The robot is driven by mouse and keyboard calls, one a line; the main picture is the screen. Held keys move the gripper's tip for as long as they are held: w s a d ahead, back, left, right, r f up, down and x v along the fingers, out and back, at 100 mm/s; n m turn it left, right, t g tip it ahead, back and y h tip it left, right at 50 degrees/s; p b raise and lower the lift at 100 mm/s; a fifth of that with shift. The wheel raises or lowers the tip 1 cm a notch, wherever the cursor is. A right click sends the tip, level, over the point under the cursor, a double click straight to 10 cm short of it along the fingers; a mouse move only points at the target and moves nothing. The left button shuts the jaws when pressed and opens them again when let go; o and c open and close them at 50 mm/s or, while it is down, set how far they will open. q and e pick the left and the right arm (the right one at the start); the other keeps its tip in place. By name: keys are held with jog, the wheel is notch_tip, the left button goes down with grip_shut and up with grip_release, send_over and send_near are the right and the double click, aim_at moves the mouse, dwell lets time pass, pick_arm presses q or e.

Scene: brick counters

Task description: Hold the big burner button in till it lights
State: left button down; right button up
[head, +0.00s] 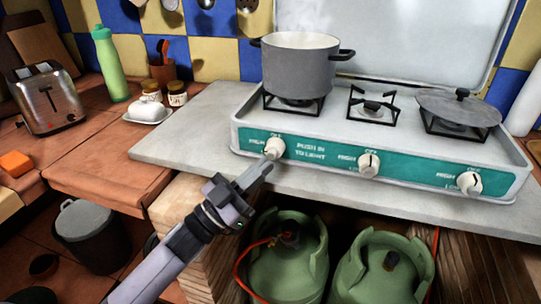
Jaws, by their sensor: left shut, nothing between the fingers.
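A white camp stove has a teal front panel (320,158) with three white knobs and the words "push in to light". The left knob (274,148) is below the burner (292,104) that carries a grey pot (300,68). My left gripper (264,168) is shut and empty, its tips pointing up at the left knob from just below. The tips look very close to the knob; I cannot tell whether they touch it. No flame shows under the pot. The middle knob (368,164) and right knob (469,183) are clear of me. My right gripper is out of view.
A pan lid (459,107) covers the right burner; the middle burner (372,106) is bare. Green gas bottles (290,265) with a red hose stand under the grey slab (185,135). A toaster (45,97), green bottle (109,62) and butter dish (146,112) sit left.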

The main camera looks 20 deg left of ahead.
pick_arm(q)
jog(key=shift+w, duration=0.35)
